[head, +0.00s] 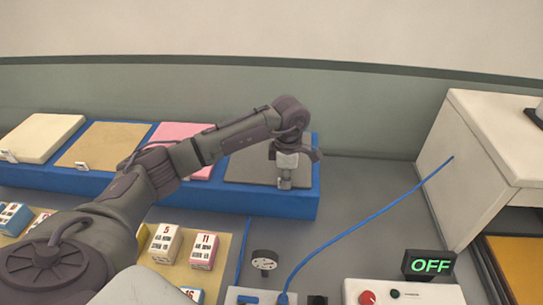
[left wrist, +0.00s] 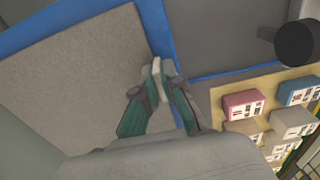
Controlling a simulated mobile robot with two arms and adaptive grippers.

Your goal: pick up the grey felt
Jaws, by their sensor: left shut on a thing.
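The grey felt (head: 247,163) is a flat square sheet at the right end of the blue tray (head: 262,203). In the left wrist view the felt (left wrist: 75,75) fills the left half, and it appears to lie flat in the tray. My left gripper (head: 285,183) points down at the felt's front right edge. In the left wrist view the left gripper (left wrist: 157,72) has its fingers closed together on a small pale piece at the felt's edge. The fingers hide part of that edge. My right gripper is out of view.
The tray also holds pink (head: 185,137), tan (head: 103,147) and cream (head: 42,138) sheets. Numbered boxes (head: 203,250) stand in front. A white cabinet (head: 470,170) stands right.

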